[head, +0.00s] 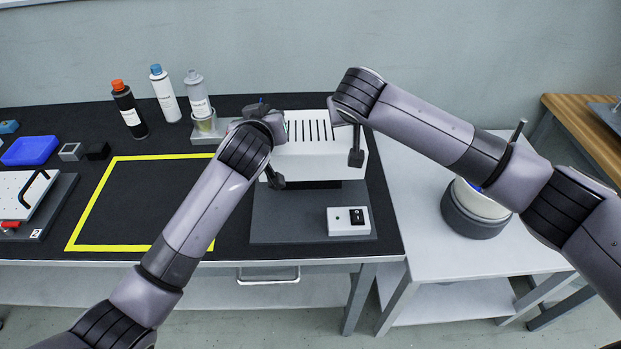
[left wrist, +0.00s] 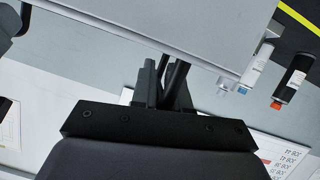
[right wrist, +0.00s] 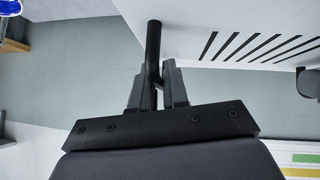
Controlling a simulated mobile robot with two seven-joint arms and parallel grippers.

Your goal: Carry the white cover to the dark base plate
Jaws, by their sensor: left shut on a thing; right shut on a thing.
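The white cover (head: 312,158), a box with dark slots on top, is between my two arms over the back of the dark base plate (head: 285,222). A dark gap shows under its front edge; I cannot tell whether it touches anything below. My left gripper (left wrist: 165,85) is shut on a black handle at one side of the cover (left wrist: 165,22). My right gripper (right wrist: 157,88) is shut on a black handle beside the slotted face (right wrist: 240,35). In the head view my wrists hide much of both grips and the cover's back left corner.
A white switch box (head: 348,221) sits on the plate's front right. Bottles (head: 165,95) stand behind on the left. A yellow-outlined area (head: 140,205) of the black bench is clear. A white side table (head: 430,240) on the right carries a round grey-and-white container (head: 472,212).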

